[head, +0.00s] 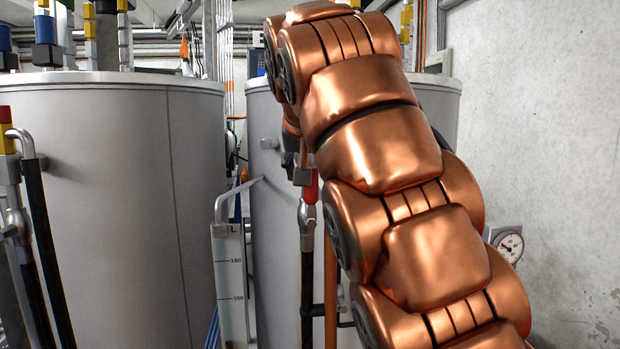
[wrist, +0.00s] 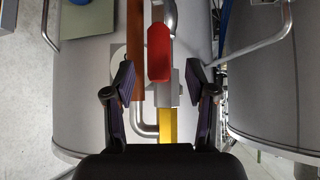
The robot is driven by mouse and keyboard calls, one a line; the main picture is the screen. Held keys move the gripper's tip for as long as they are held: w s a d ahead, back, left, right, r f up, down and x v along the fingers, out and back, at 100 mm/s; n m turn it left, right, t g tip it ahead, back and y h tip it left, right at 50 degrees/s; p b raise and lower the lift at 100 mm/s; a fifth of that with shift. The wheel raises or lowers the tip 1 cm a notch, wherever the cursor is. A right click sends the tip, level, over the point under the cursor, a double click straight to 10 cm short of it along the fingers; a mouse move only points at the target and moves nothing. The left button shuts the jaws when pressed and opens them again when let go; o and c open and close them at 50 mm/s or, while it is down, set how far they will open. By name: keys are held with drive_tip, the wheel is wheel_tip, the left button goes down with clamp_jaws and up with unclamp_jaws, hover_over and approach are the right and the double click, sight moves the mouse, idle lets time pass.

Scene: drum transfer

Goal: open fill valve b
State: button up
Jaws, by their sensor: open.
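A red valve handle (wrist: 158,52) lies between and slightly beyond the fingertips of my gripper (wrist: 161,82) in the wrist view. The fingers are spread apart, with a gap to the handle on both sides. A grey valve body (wrist: 168,88) and a yellow fitting (wrist: 168,125) sit on the same pipe. In the head view a red handle (head: 310,190) shows beside my copper arm, on a pipe in front of the rear tank (head: 268,200). My arm covers much of that area, and I cannot make out the gripper there. No label for valve b is readable.
A large grey tank (head: 110,220) fills the left, with another red-topped valve (head: 5,118) at the edge. A level gauge (head: 230,285) stands between the tanks. A copper pipe (wrist: 134,40) runs close beside the red handle. A dial gauge (head: 510,246) is at the right wall.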

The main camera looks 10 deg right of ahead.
drive_tip(key=shift+s+a+r, duration=0.1)
drive_tip(key=shift+s+r, duration=0.4)
drive_tip(key=shift+s, duration=0.05)
drive_tip(key=s+d+f+g, duration=0.2)
drive_tip(key=s+d+f, duration=0.15)
drive_tip(key=f, duration=0.35)
drive_tip(key=s+d+f+g, duration=0.2)
drive_tip(key=s+d+f, duration=0.1)
drive_tip(key=s+f, duration=0.3)
drive_tip(key=s+d+f+g, duration=0.2)
drive_tip(key=s+d+f, duration=0.1)
drive_tip(key=f, duration=0.5)
drive_tip(key=s+a+f+n+g+y, duration=0.1)
drive_tip(key=s+f+g, duration=0.3)
drive_tip(key=s+f, duration=1.8)
drive_tip(key=s+n, duration=0.1)
drive_tip(key=s, duration=0.2)
drive_tip(key=shift+a+f+g+y, duration=0.2)
drive_tip(key=shift+g+y, duration=0.1)
drive_tip(key=shift+y, duration=0.1)
